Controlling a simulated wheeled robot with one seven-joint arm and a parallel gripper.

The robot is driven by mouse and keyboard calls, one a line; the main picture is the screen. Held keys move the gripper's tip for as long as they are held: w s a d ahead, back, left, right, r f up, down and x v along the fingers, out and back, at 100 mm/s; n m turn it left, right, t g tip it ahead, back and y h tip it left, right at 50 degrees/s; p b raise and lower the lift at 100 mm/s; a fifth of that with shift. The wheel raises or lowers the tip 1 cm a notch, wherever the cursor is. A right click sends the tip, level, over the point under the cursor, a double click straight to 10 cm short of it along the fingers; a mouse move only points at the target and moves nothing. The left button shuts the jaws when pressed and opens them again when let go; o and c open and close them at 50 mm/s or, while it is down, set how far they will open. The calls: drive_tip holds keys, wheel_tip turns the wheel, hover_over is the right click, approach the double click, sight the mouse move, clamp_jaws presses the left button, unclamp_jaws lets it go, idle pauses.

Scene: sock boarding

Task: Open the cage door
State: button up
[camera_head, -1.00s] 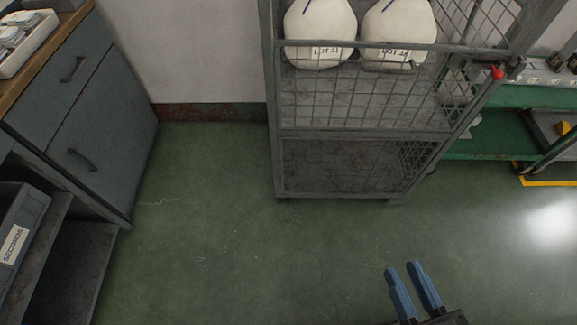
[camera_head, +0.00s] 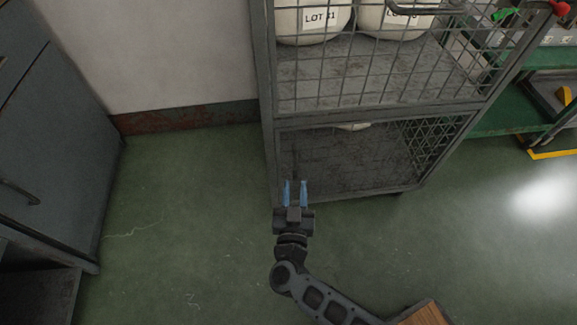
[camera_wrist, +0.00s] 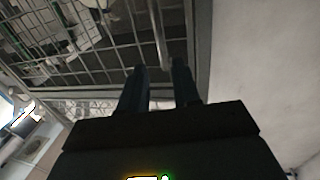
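The grey wire-mesh cage (camera_head: 268,120) stands against the wall, with an upper mesh front and a lower bay. A dark bar handle (camera_head: 425,11) runs across the upper front at the picture's top edge. A red knob (camera_head: 562,8) is at the upper right corner. My gripper (camera_head: 295,183) has two blue fingers parted with nothing between them. It points up in front of the cage's lower left part, well below and left of the handle. In the wrist view, mesh and a bar (camera_wrist: 158,35) show beyond the fingers; I cannot tell how far off they are.
White sacks with lot labels (camera_head: 320,18) stand on the cage's upper shelf. A blue-grey cabinet (camera_head: 60,130) is at left. A green shelf unit (camera_head: 510,115) stands right of the cage. The green floor (camera_head: 180,220) between cabinet and cage is clear.

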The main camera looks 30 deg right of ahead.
sight(295, 167)
drive_tip(key=b+x, duration=0.2)
drive_tip(key=x, duration=0.6)
drive_tip(key=shift+w+a+f, duration=0.1)
drive_tip(key=shift+f, duration=0.05)
clamp_jaws()
idle(0.4)
